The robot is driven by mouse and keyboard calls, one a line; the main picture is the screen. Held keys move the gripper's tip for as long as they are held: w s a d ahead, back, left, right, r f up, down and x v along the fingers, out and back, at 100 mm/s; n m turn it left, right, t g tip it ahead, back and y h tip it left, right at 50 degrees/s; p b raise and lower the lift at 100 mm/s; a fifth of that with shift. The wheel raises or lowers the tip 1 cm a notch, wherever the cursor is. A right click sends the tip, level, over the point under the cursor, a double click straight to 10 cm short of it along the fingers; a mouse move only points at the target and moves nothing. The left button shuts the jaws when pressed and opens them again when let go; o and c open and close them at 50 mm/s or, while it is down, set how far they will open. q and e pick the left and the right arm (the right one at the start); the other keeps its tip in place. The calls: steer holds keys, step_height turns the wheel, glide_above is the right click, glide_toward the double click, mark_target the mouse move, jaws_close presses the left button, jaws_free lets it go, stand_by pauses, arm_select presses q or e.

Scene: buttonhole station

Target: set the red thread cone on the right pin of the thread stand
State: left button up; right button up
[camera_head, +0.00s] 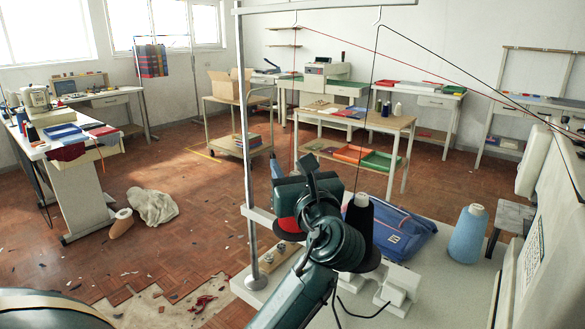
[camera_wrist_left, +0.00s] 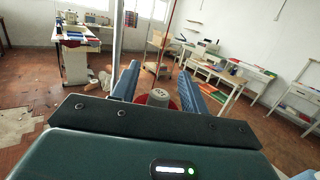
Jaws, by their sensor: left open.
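The red thread cone (camera_head: 287,225) is mostly hidden behind my left gripper (camera_head: 296,178) in the head view; only a red patch shows. In the left wrist view the red cone (camera_wrist_left: 157,98), with a pale round top, stands between the two spread fingers of my left gripper (camera_wrist_left: 158,72). The gripper is open around it; contact cannot be made out. The thread stand has a tall grey post (camera_head: 246,130) with a crossbar and hooks above. A black thread cone (camera_head: 358,222) stands upright on a dark disc to the right of my gripper. The right pin cannot be made out.
A blue pouch (camera_head: 402,234) lies behind the black cone on the white table (camera_head: 432,285). A light blue cone (camera_head: 467,236) stands farther right. White machine parts (camera_head: 392,287) sit in front of the black cone. Red and black threads run from the hooks to the right.

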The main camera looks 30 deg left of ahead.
arm_select(q)
step_height(320, 180, up, 10)
steer(key=p, duration=0.1)
steer(key=shift+p, duration=0.4)
steer(key=shift+s, duration=0.1)
stand_by(0.4)
